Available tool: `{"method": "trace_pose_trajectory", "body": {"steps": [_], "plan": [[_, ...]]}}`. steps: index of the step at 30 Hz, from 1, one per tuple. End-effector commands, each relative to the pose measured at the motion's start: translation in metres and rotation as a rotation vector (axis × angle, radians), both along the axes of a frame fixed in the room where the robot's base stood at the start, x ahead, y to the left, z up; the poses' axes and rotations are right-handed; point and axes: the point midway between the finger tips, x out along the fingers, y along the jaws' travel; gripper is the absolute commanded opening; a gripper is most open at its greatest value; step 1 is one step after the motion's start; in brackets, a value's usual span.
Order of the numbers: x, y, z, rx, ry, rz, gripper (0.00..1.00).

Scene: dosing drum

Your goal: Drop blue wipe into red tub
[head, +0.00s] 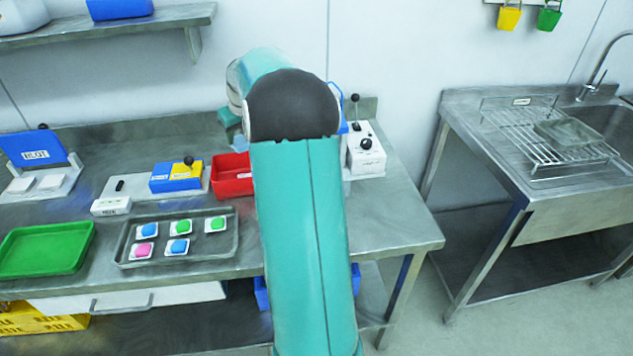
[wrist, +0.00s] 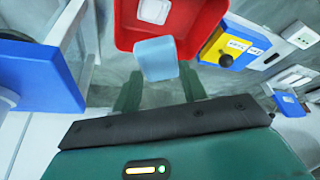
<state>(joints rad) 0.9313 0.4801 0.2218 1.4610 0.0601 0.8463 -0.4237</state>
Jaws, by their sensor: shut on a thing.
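The blue wipe (wrist: 156,58) is a pale blue folded block, held at the tips of my gripper (wrist: 158,85) in the wrist view. The gripper is shut on it, with one dark green finger on each side. The red tub (wrist: 185,45) lies below and beyond the wipe, which overlaps the tub's near edge in that picture. A white square lies in the tub. In the head view the red tub (head: 232,186) stands on the steel bench, partly hidden by my arm. A pale blue bit, apparently the wipe (head: 241,143), shows just above its back edge. The gripper's fingers are hidden there.
A blue and yellow block with a black knob (head: 176,180) stands left of the tub. A white box with a black lever (head: 366,155) is to the right. A tray of several coloured pods (head: 130,233) and a green tray (head: 47,250) lie front left. A sink (head: 600,120) stands apart at right.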

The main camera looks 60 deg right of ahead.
Motion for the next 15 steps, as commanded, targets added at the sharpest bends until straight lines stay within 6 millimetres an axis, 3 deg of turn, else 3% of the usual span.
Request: {"method": "trace_pose_trajectory", "body": {"steps": [5,15], "plan": [[-0.003,0.001,-0.002,0.0,0.0,-0.001,0.21],[-0.005,0.004,-0.039,0.002,0.0,-0.001,0.21]]}}
